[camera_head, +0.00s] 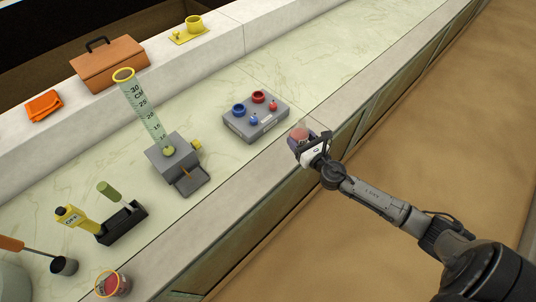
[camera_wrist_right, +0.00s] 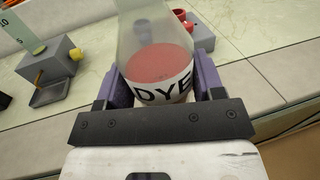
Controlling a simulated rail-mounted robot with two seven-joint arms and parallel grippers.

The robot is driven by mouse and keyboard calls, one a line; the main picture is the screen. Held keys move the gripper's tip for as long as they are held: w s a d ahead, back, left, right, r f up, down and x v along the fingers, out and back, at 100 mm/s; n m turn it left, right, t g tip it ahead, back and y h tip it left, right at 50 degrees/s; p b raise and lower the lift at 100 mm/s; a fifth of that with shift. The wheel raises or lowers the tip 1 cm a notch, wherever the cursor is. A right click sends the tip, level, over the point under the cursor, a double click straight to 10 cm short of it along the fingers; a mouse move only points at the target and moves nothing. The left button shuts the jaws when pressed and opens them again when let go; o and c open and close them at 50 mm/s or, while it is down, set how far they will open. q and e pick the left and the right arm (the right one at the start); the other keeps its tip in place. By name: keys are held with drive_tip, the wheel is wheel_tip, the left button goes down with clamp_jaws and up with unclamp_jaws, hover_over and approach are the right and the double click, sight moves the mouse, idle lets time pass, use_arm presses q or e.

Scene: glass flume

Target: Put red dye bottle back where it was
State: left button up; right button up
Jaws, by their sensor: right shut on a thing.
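The dye bottle (camera_head: 299,133) is clear, with red contents and a white label. It also shows large in the right wrist view (camera_wrist_right: 158,62), where the label reads DYE. My right gripper (camera_head: 306,141) is shut on the bottle, with one dark finger on each side of it in the wrist view (camera_wrist_right: 163,82). In the head view the bottle appears over the front ledge of the flume, to the right of the grey box (camera_head: 245,131) with blue and red rings and knobs. The bottle's base is hidden by the gripper. My left gripper is not in view.
A measuring cylinder (camera_head: 143,108) leans in a grey stand (camera_head: 168,160). A black holder (camera_head: 122,226), a yellow device (camera_head: 72,216) and a red-filled, orange-rimmed cup (camera_head: 112,284) are at lower left. A brown case (camera_head: 108,68) stands behind. The marble floor at upper right is clear.

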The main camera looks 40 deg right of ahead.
drive_tip(key=w+a+f+b, duration=0.1)
drive_tip(key=w+a+f, duration=0.1)
drive_tip(key=w, duration=0.1)
drive_tip(key=w+a+f+b, duration=0.1)
drive_tip(key=w+a+f, duration=0.1)
drive_tip(key=w, duration=0.1)
drive_tip(key=w+a+f+b, duration=0.1)
drive_tip(key=w+a+f, duration=0.1)
drive_tip(key=w, duration=0.1)
drive_tip(key=shift+w+f+b, duration=0.25)
drive_tip(key=shift+f+b, duration=0.05)
drive_tip(key=shift+f, duration=0.1)
drive_tip(key=shift+f+b, duration=1.5)
drive_tip(key=shift+f, duration=0.5)
drive_tip(key=shift+f, duration=0.1)
drive_tip(key=shift+f, duration=0.15)
drive_tip(key=o, duration=0.9)
drive_tip(key=shift+o, duration=0.2)
